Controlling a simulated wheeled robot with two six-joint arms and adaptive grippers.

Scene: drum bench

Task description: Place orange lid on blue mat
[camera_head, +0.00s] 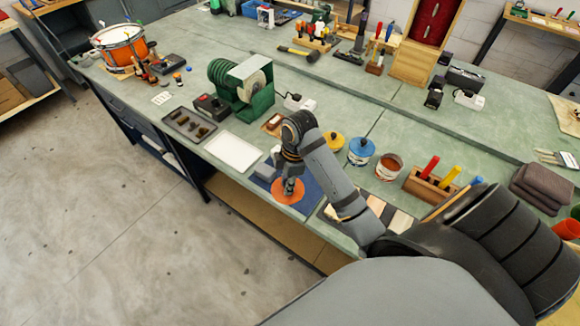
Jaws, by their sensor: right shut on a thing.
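The orange lid (276,194) is a flat round disc over the dark blue mat (314,193) near the front edge of the bench. My right gripper (290,186) points down at the lid's middle and is shut on it. The lid covers part of the mat. I cannot tell whether the lid touches the mat or hangs just above it. My right arm hides part of the mat's far side. My left gripper is not in view.
A blue-lidded can (361,150), a yellow-lidded can (333,142) and an open can (388,167) stand behind my arm. A white tray (233,152) lies left of the mat. A wooden tool holder (437,188) stands to the right.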

